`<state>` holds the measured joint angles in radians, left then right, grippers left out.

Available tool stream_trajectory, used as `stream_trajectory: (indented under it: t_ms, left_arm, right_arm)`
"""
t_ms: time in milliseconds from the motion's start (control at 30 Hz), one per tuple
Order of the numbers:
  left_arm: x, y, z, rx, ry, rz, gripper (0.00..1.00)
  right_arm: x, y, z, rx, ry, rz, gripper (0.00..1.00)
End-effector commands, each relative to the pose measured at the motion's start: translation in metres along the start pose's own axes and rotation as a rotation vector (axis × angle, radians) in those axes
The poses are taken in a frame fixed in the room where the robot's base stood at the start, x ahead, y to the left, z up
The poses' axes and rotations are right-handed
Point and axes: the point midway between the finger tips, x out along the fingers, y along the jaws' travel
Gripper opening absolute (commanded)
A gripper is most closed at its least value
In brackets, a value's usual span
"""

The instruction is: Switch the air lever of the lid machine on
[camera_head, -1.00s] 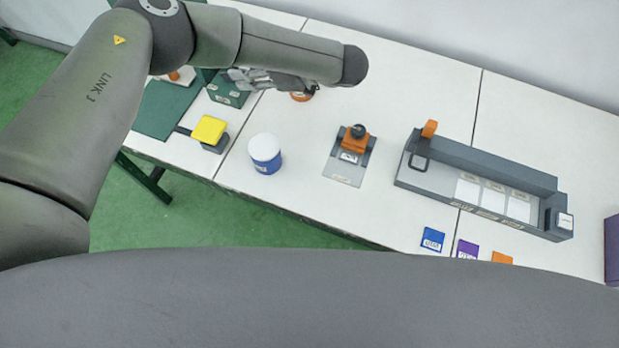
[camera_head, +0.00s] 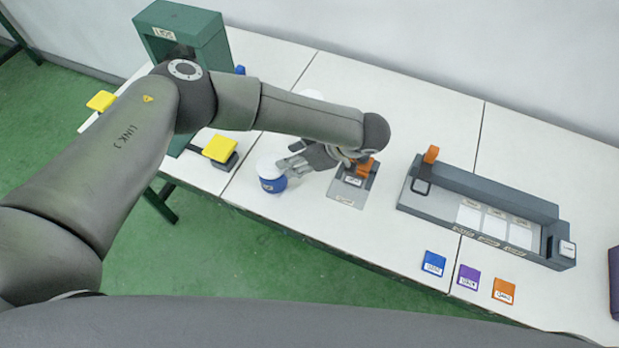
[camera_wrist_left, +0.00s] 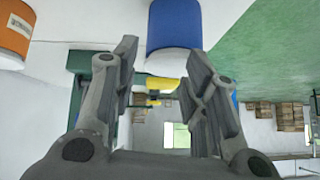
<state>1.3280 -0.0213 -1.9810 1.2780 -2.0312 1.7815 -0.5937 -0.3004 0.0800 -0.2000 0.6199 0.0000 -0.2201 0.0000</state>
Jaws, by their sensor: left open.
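A green machine (camera_head: 185,38) with a small label stands at the back left, partly behind my left arm; I cannot read the label surely. A small blue part (camera_head: 240,70) shows at its right side. I cannot tell which is the air lever. My left gripper (camera_head: 288,158) is open and empty above the table, pointing left, just beside a blue and white can (camera_head: 272,178). In the left wrist view my gripper (camera_wrist_left: 162,75) shows spread fingers below that can (camera_wrist_left: 174,30).
Yellow buttons (camera_head: 220,149) stand at the left. An orange can (camera_wrist_left: 16,35) shows in the left wrist view. A long grey tray (camera_head: 440,197) with an orange handle lies at the right. Blue, purple and orange cards (camera_head: 503,291) lie along the front edge. The table between plate and tray is clear.

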Motion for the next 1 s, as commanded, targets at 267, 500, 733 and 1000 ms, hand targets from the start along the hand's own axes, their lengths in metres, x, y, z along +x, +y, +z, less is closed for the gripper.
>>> stream_trajectory:
  t_ms: [267,500,733,1000]
  left_arm:
    - [-0.005,-0.012,0.043,0.026,-0.143,-0.011,0.41]
    - [-0.008,-0.016,0.055,0.033,-0.188,-0.013,0.41]
    - [-0.009,-0.016,0.056,0.033,-0.19,-0.014,0.41]
    - [-0.013,-0.02,0.069,0.032,-0.238,-0.028,0.09]
  right_arm:
    - [0.0,0.0,-0.001,0.0,0.001,0.0,0.71]
    - [0.0,0.0,0.0,0.0,0.001,0.0,0.71]
    - [0.0,0.0,0.0,0.0,0.001,0.0,0.71]
    - [0.001,0.0,0.0,0.0,0.0,0.0,0.71]
